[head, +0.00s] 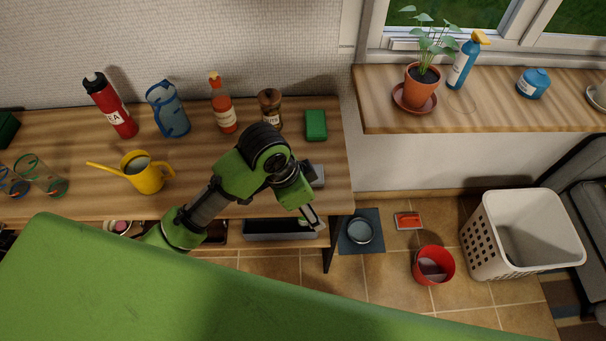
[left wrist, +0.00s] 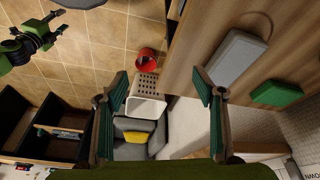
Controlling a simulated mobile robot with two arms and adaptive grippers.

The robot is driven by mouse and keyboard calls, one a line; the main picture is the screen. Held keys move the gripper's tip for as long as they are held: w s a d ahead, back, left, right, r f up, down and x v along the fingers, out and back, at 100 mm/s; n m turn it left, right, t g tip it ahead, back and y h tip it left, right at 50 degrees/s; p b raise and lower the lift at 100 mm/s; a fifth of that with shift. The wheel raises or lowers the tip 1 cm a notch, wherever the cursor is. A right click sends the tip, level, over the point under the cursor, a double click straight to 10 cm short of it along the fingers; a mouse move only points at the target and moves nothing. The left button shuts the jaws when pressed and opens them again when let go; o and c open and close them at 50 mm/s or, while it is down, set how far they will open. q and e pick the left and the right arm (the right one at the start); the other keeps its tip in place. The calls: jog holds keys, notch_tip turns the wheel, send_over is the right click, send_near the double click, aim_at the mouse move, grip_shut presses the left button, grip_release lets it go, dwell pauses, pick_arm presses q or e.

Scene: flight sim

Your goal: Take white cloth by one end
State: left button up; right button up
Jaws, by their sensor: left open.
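I cannot make out a white cloth for certain in either view. A pale item (head: 431,268) lies in the red bucket (head: 431,258) on the floor, too small to identify. My left gripper (head: 312,218) is over the right front edge of the wooden table, next to a light grey block (head: 318,176). In the left wrist view my left gripper (left wrist: 160,80) is open and empty, and the grey block (left wrist: 237,60) lies to its right. A green and black arm (left wrist: 32,42), probably my right one, shows at upper left there; its jaws are unclear.
The table (head: 75,150) holds a yellow watering can (head: 145,178), bottles and a green sponge (head: 316,125). A white basket (head: 520,235), a dustpan-red brush (head: 408,221) and a dark mat (head: 362,245) are on the floor. A potted plant (head: 420,88) stands on the sill.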

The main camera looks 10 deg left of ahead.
pick_arm(q)
jog(key=w+a+r+m+g+y, duration=0.2)
jog(key=w+a+r+m+y, duration=0.15)
jog(key=w+a+r, duration=0.45)
jog(key=f, duration=0.2)
jog(key=w+f, duration=0.1)
jog(key=f, duration=0.4)
jog(key=shift+w+d+f+p, duration=0.2)
jog(key=shift+w+d+p, duration=0.1)
jog(key=shift+p, duration=0.1)
jog(key=shift+w+f+p, duration=0.2)
jog(key=shift+f+p, duration=0.1)
jog(key=shift+f, duration=1.05)
jog(key=shift+w+f+p, duration=0.2)
jog(key=shift+f+p, duration=0.1)
jog(key=shift+f, duration=1.05)
jog(key=c, duration=1.1)
